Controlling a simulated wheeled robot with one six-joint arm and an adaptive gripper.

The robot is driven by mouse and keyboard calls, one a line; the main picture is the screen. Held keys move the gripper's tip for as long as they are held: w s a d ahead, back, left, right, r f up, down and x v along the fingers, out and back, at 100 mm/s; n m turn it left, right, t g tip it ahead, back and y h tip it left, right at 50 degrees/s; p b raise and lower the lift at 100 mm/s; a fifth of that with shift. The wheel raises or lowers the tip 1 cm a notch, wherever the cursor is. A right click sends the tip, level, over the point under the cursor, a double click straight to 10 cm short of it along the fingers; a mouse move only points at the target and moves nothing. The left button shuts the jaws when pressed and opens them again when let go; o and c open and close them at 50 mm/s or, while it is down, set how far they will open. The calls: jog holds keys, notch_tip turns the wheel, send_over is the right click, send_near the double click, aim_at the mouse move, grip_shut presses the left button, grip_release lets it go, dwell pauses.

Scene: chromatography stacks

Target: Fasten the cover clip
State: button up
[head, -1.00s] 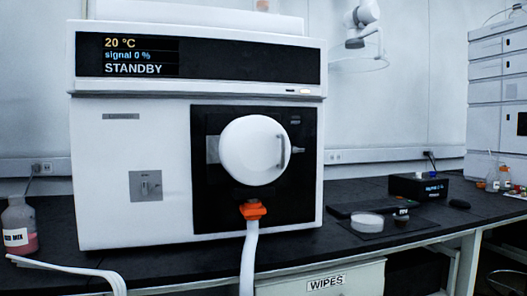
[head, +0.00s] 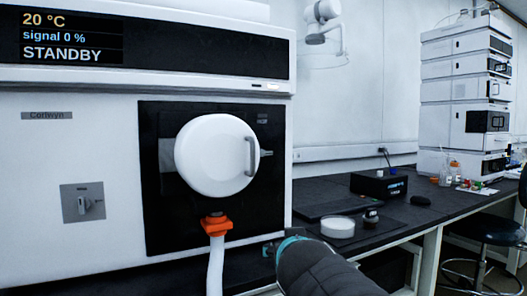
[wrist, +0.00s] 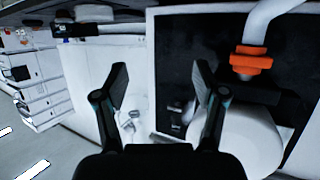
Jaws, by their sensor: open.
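The round white cover (head: 217,155) sits closed-looking on the black front panel (head: 160,225) of the instrument. A grey handle (head: 252,156) stands on its right side. A small grey piece, seemingly the clip (head: 267,153), sticks out to the right of the handle; I cannot tell whether it is fastened. In the wrist view, which is upside down, the cover (wrist: 245,140) is partly behind my right finger. A small grey part (wrist: 180,127) shows between my fingers, beyond them. My gripper (wrist: 162,70) is open and empty, below and right of the cover, apart from it.
An orange fitting (head: 216,225) with a white hose (head: 215,265) hangs below the cover. A white dish (head: 338,227), a black box (head: 378,184) and a keyboard-like slab (head: 330,207) lie on the bench to the right. A stool (head: 485,233) stands at far right.

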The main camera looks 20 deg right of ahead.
jog(key=w+d+r+t, duration=0.4)
jog(key=w+r, duration=0.1)
jog(key=r, duration=0.6)
jog(key=n+t+y+p, duration=0.1)
jog(key=n+y, duration=0.4)
jog(key=y, duration=0.1)
send_near(267, 153)
jog(key=w, duration=1.1)
jog(key=shift+a, duration=0.1)
jog(key=shift+s, duration=0.1)
jog(key=c, duration=1.2)
